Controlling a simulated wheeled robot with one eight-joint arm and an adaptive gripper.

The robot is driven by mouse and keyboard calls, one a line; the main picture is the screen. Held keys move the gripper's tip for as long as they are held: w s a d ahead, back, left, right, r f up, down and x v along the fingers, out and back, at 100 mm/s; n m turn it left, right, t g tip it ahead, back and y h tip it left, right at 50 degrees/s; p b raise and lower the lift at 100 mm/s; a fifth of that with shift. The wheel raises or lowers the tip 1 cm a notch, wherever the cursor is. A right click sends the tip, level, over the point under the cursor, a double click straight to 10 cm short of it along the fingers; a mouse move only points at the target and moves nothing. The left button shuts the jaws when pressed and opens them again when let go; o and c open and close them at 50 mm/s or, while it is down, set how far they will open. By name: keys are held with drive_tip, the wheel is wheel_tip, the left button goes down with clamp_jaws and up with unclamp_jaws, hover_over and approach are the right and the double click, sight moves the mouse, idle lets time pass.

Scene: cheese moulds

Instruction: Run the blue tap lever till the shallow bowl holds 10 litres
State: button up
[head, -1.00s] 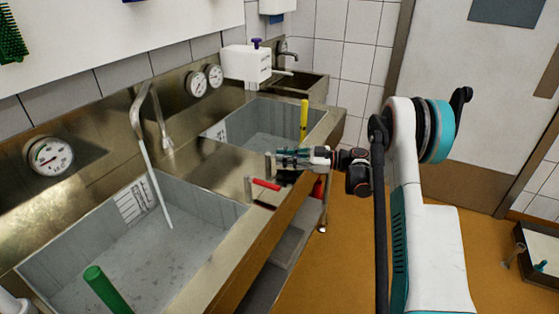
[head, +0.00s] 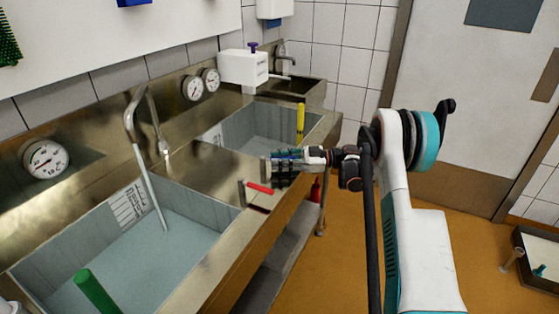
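Two steel basins sit in the counter: a larger near basin (head: 60,258) at left and a smaller far basin (head: 232,137). I cannot tell which is the shallow bowl. Both show a pale bluish surface, with printed scales on their walls, too small to read. A bent spout (head: 146,165) reaches into the near basin. My gripper (head: 280,168) is at the counter's front edge, beside a short upright post. The blue lever is not clearly visible; a small bluish patch shows among the fingers. Whether they hold anything is unclear.
A red lever (head: 260,188) lies just left of my gripper. A green handle (head: 98,292) stands in the near basin and a yellow one (head: 300,121) in the far basin. Dials (head: 46,160) are on the back wall. The floor at right is mostly clear.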

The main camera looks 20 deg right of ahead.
drive_tip(key=shift+w+d, duration=0.1)
drive_tip(key=v, duration=1.2)
drive_tip(key=shift+c, duration=0.4)
